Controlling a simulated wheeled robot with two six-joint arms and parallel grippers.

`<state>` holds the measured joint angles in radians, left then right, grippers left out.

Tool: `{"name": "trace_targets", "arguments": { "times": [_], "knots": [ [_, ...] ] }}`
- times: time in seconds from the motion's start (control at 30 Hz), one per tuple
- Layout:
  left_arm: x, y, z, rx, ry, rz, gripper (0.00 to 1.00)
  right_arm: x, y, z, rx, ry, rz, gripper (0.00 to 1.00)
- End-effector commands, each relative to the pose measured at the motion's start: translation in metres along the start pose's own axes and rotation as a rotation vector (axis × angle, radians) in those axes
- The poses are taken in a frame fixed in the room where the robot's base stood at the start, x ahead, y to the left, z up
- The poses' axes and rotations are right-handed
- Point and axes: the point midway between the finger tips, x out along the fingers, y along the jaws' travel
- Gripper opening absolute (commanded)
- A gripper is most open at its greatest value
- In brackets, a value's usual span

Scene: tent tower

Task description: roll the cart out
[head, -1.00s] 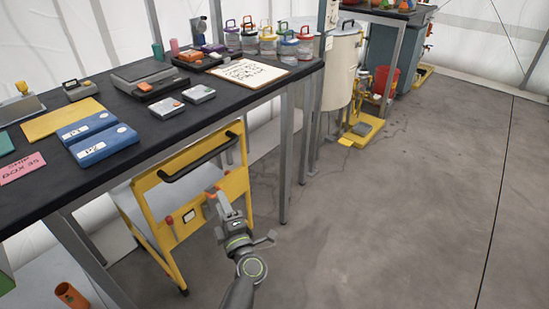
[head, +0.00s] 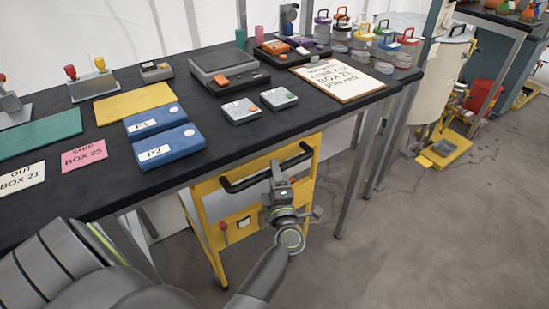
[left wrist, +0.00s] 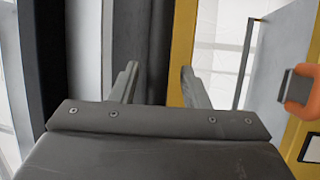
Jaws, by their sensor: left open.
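The yellow cart (head: 238,207) stands under the black workbench, its end panel facing me. A black bar handle (head: 243,181) runs across the top of that panel. My left gripper (head: 278,172) is at the middle of the handle and overlaps it in the head view. In the left wrist view its two fingers (left wrist: 157,82) are apart, with a dark vertical band between and beyond them; I cannot tell whether they straddle the handle. A yellow upright (left wrist: 184,35) shows beside the right finger. A red knob (head: 223,225) is on the panel's left side. My right gripper is not in view.
The workbench (head: 205,88) carries blue boxes (head: 163,135), a clipboard (head: 343,78) and several devices. Its metal leg (head: 357,180) stands just right of the cart. A yellow floor stand (head: 446,150) is farther right. The floor at the right front (head: 420,240) is clear.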

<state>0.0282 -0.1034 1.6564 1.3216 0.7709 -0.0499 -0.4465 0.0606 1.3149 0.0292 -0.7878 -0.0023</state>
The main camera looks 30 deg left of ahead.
Motion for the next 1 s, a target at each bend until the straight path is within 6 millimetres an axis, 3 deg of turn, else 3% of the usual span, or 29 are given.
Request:
{"name": "trace_targets", "arguments": {
  "times": [0.47, 0.77, 1.0],
  "knots": [
    [0.0021, 0.0016, -0.0035, 0.001, 0.000, -0.001, 0.40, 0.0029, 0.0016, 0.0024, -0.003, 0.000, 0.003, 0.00],
    [0.0021, 0.0016, -0.0034, 0.001, 0.000, -0.001, 0.01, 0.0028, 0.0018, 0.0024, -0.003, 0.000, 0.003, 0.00],
    [0.0021, 0.0016, -0.0033, 0.000, 0.000, -0.001, 0.00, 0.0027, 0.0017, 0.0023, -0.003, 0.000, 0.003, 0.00]
  ]
}}
